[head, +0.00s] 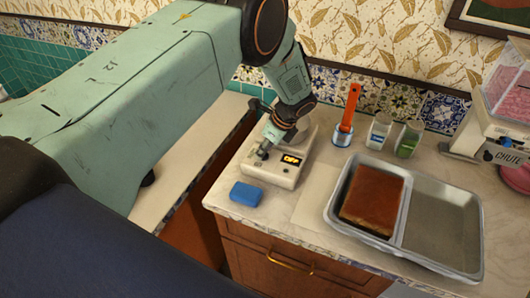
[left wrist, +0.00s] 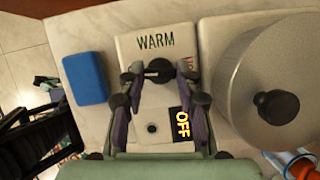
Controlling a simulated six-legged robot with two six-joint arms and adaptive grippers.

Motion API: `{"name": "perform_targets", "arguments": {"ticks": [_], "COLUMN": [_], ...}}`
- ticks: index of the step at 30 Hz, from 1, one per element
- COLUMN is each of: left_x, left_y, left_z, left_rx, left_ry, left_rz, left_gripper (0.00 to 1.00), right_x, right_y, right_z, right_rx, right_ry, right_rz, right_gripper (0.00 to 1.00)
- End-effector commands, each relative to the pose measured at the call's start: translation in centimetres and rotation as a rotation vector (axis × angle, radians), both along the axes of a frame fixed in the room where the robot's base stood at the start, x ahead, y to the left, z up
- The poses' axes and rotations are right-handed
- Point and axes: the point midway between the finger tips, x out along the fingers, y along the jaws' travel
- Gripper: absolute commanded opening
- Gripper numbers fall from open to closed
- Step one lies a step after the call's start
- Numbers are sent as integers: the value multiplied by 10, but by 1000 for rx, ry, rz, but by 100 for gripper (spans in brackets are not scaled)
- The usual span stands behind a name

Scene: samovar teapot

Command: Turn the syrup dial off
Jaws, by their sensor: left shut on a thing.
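A cream syrup warmer box (head: 270,174) stands on the counter in the head view, with a small dark display (head: 291,160) lit with orange-yellow letters. In the left wrist view the display (left wrist: 182,124) reads OFF, and the box top (left wrist: 152,42) is marked WARM. A dark round dial (left wrist: 158,70) sits below that word. My left gripper (head: 264,153) reaches down to the box. In the left wrist view its fingers (left wrist: 159,76) stand on either side of the dial and are shut on it. The rest of the second label is hidden behind a finger.
A blue sponge-like block (head: 246,194) lies in front of the box. A large grey lid (left wrist: 270,85) with a black knob is beside the box. To the right are an orange-handled tool (head: 348,110), two jars (head: 379,131) and a metal tray (head: 445,225) holding a brown slab.

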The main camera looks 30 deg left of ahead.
Motion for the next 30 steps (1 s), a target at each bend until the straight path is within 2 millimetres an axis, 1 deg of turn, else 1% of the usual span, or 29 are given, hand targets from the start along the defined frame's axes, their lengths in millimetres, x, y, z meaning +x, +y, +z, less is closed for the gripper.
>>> {"name": "perform_targets", "arguments": {"ticks": [1, 9, 26, 27, 30], "left_x": [3, 3, 3, 3, 3], "left_y": [1, 1, 2, 2, 2], "left_z": [0, 2, 3, 3, 3], "left_rx": [1, 3, 3, 3, 2], "left_ry": [-7, -6, -6, -6, -6], "left_rz": [25, 121, 149, 149, 149], "left_gripper": [2, 2, 2, 35, 44], "right_x": [0, 0, 0, 0, 0], "right_y": [0, 0, 0, 0, 0], "right_z": [-5, -13, -14, -14, -14], "right_rx": [0, 0, 0, 0, 0], "right_ry": [0, 0, 0, 0, 0], "right_rz": [0, 0, 0, 0, 0], "right_gripper": [40, 40, 40, 40, 40]}}
